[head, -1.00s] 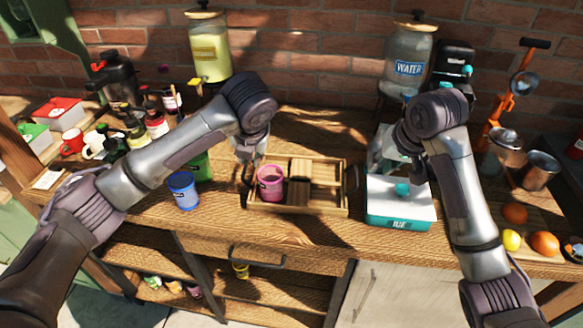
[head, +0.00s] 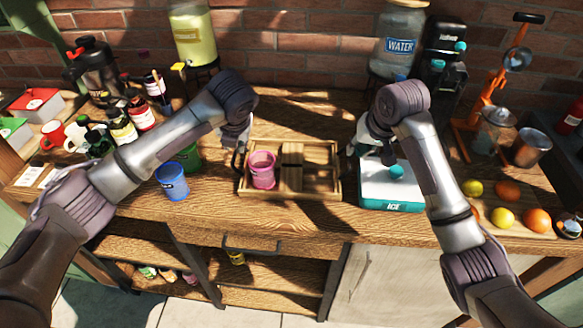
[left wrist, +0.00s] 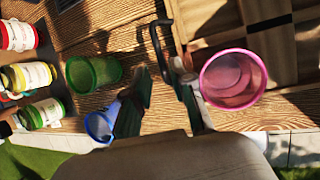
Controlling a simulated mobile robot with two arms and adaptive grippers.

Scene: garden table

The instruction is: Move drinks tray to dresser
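The wooden drinks tray (head: 318,196) sits on the wooden counter. It holds a pink cup (head: 262,170) in its left compartment, also seen in the left wrist view (left wrist: 233,78). My left gripper (head: 238,150) is at the tray's left end. In the left wrist view its fingers (left wrist: 160,75) are apart, with the dark tray handle (left wrist: 160,40) close by at the fingertips. My right gripper (head: 370,152) is over the gap between the tray's right end and the ice box. Its fingers look spread. The right handle is mostly hidden.
The teal and white ice box (head: 392,206) stands close right of the tray. A blue cup (head: 172,184) and a green cup (head: 190,158) stand left of it. Bottles (head: 122,127) crowd the left. A water dispenser (head: 400,45) stands behind; oranges (head: 537,221) lie right.

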